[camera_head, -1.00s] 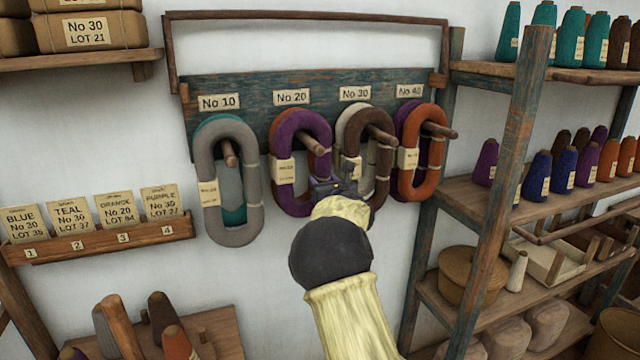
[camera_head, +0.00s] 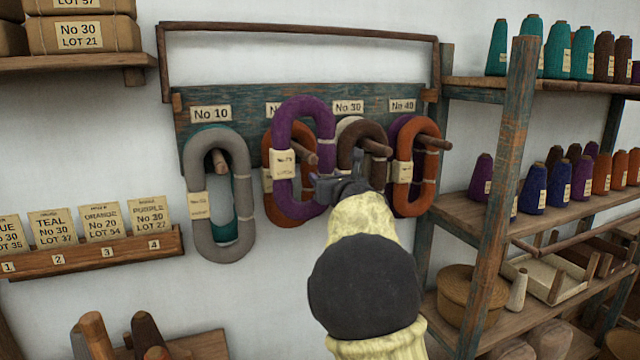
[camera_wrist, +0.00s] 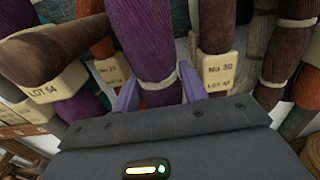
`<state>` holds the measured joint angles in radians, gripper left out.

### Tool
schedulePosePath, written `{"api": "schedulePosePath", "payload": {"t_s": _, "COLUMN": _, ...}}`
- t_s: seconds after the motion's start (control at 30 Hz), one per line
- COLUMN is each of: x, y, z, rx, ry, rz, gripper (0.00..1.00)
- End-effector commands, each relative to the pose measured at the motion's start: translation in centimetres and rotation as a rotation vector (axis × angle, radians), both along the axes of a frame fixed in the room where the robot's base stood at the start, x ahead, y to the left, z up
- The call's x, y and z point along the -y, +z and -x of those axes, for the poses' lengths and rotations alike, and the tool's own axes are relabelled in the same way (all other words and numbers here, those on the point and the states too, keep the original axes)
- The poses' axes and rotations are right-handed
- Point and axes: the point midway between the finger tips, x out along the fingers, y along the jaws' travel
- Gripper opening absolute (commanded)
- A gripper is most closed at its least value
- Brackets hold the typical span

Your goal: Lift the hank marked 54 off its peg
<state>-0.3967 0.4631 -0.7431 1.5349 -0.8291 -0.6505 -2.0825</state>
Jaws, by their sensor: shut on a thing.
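My gripper (camera_head: 326,187) is shut on the right strand of a purple hank (camera_head: 318,125). The wrist view shows its fingers (camera_wrist: 157,90) either side of the purple yarn (camera_wrist: 145,40). The hank's paper tag (camera_head: 284,164) shows in the wrist view (camera_wrist: 50,88), partly covered by a peg; its lot reads like 64 or 54. The No 20 peg (camera_head: 305,157) shows within the hank's loop, well below the loop's top. An orange hank (camera_head: 270,200) hangs behind on that peg; its tag (camera_wrist: 108,70) seems to read No 20, its lot unreadable.
A grey hank (camera_head: 202,225) hangs left under No 10. A brown hank (camera_head: 362,135) hangs close right of my gripper, and another orange one (camera_head: 430,160) beyond it. A card rack (camera_head: 95,253) is left; cone shelves (camera_head: 500,170) stand right.

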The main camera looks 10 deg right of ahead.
Motion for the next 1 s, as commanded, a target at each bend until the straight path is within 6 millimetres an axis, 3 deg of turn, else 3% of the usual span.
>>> {"api": "schedulePosePath", "payload": {"t_s": 0.2, "x": 0.9, "y": -0.3, "z": 4.7, "rx": 0.005, "ry": 0.002, "rz": -0.005, "gripper": 0.16}}
{"api": "schedulePosePath", "payload": {"t_s": 0.53, "x": 2.1, "y": -0.2, "z": 10.9, "rx": 0.004, "ry": 0.002, "rz": -0.004, "gripper": 0.16}}
{"api": "schedulePosePath", "payload": {"t_s": 0.73, "x": 2.5, "y": -0.1, "z": 12.8, "rx": 0.002, "ry": 0.002, "rz": -0.002, "gripper": 0.16}}
{"api": "schedulePosePath", "payload": {"t_s": 1.0, "x": 2.6, "y": 0.1, "z": 13.2, "rx": 0.001, "ry": 0.001, "rz": -0.001, "gripper": 0.16}}
